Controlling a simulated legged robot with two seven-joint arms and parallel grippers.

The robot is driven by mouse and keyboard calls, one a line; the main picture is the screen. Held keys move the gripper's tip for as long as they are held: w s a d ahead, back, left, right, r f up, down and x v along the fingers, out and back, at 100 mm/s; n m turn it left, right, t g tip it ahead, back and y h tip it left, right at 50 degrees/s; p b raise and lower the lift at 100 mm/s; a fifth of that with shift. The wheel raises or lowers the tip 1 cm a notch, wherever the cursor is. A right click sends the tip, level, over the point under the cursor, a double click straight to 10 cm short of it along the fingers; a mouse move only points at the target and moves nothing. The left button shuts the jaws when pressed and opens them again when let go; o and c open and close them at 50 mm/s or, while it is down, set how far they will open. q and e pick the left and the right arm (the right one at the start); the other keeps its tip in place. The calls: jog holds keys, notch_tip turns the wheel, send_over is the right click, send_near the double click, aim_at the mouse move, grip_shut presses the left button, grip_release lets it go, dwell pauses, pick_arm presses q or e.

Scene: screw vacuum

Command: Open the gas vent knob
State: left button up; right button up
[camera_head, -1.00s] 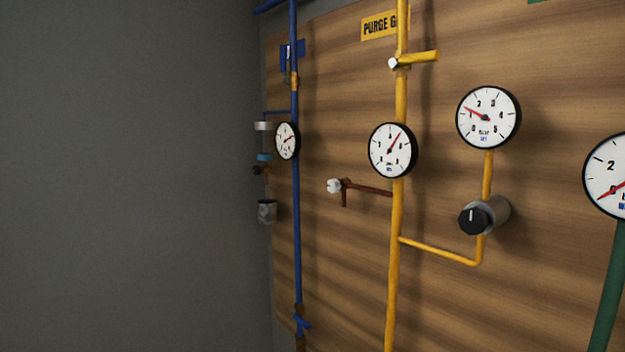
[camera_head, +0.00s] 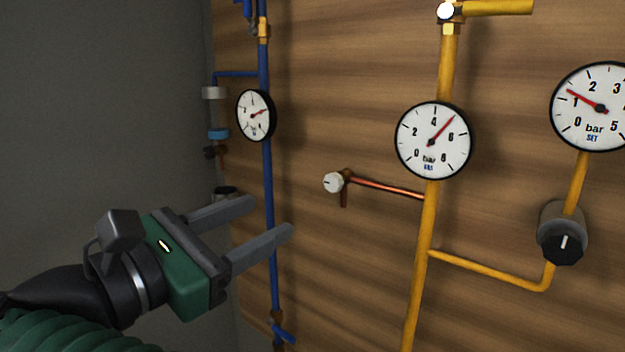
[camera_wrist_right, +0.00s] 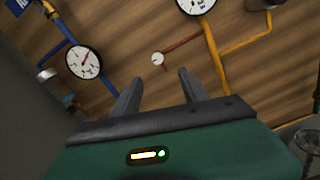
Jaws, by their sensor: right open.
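A small white round knob (camera_head: 333,183) sits on the end of a thin copper pipe (camera_head: 388,189) that branches left from the yellow pipe. My right gripper (camera_head: 271,215) reaches in from the lower left of the head view. It is open and empty, left of and slightly below the knob, apart from it. In the right wrist view the knob (camera_wrist_right: 157,58) lies just beyond the two fingertips (camera_wrist_right: 159,78), roughly between them in the picture. My left gripper is not in view.
A yellow pipe (camera_head: 420,250) with a gauge (camera_head: 434,140) stands right of the knob. A blue pipe (camera_head: 266,170) with a gauge (camera_head: 256,115) runs to its left. A black regulator knob (camera_head: 562,245) is at right. The wood panel (camera_head: 350,285) below the knob is clear.

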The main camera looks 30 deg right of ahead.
jog(key=d, duration=0.2)
jog(key=p, duration=0.2)
send_near(329, 185)
jog(key=p+x, duration=0.1)
jog(key=x, duration=0.2)
jog(key=p+x, duration=0.1)
jog(key=x, duration=0.1)
jog(key=p+x, duration=0.1)
jog(key=x, duration=0.2)
jog(key=shift+s+d+r, duration=0.2)
jog(key=shift+d+r, duration=0.1)
jog(key=shift+d, duration=0.2)
jog(key=shift+w+d+f, duration=0.15)
jog(key=shift+w+d, duration=0.1)
jog(key=shift+d, duration=0.05)
jog(key=shift+w+f, duration=0.1)
jog(key=shift+w, duration=0.15)
jog(key=shift+s+a, duration=0.25)
jog(key=shift+a, duration=0.1)
jog(key=c, duration=0.6)
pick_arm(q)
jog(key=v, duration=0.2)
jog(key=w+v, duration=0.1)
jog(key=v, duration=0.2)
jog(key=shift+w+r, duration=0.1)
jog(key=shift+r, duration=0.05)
pick_arm(e)
grip_shut()
